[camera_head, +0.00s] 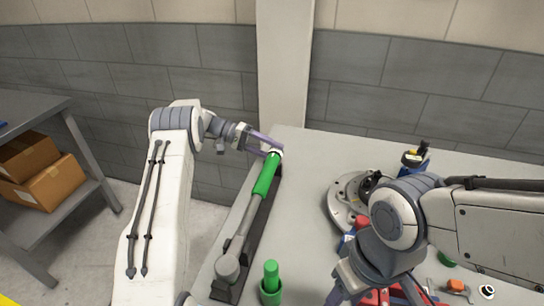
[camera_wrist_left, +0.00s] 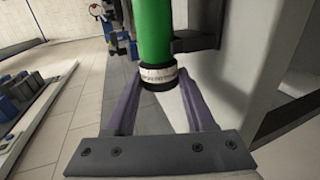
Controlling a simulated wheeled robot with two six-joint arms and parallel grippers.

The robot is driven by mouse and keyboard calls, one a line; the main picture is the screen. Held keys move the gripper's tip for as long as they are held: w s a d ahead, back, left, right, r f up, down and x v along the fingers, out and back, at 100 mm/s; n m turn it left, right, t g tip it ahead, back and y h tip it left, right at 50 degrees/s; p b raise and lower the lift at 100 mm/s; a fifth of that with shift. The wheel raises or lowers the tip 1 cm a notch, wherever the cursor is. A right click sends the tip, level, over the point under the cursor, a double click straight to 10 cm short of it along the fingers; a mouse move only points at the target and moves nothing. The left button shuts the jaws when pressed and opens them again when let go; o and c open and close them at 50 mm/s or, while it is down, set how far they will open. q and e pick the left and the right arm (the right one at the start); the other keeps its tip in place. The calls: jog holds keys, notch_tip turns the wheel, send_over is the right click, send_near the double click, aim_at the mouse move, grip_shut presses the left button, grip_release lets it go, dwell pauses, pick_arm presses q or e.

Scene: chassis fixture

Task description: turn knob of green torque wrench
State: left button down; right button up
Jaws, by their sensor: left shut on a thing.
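The green torque wrench (camera_head: 265,180) lies in a long black holder (camera_head: 262,222) along the table's left side. Its grey head is at the near end, and its green handle points away. At the handle's far end is a knob with a white marked ring and a black band (camera_wrist_left: 158,77). My left gripper (camera_head: 273,146) is at that end. In the left wrist view its two purple fingers are shut on the knob, one on each side. My right gripper (camera_head: 372,292) is low in the head view, apart from the wrench, with its fingers spread; its tips are partly cut off.
A green cylindrical part (camera_head: 271,284) stands near the holder's near end. A round grey metal part (camera_head: 347,198) lies mid-table, partly behind my right arm. Red items and small parts lie around the right gripper. A shelf with cardboard boxes (camera_head: 45,190) stands left.

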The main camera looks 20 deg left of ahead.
pick_arm(q)
jog(key=shift+f+h+b, duration=0.1)
jog(key=shift+h+b, duration=0.2)
jog(key=shift+h, duration=0.1)
pick_arm(e)
jog(key=shift+f, duration=0.5)
pick_arm(q)
jog(key=shift+c, duration=1.2)
grip_release()
jog(key=b+v, duration=0.1)
jog(key=v, duration=0.4)
jog(key=shift+a+f, duration=0.1)
jog(key=shift+a, duration=0.1)
pick_arm(e)
jog(key=shift+f, duration=0.7)
pick_arm(q)
jog(key=shift+b+v, duration=0.35)
jog(key=shift+v, duration=0.75)
pick_arm(e)
jog(key=shift+f, duration=0.1)
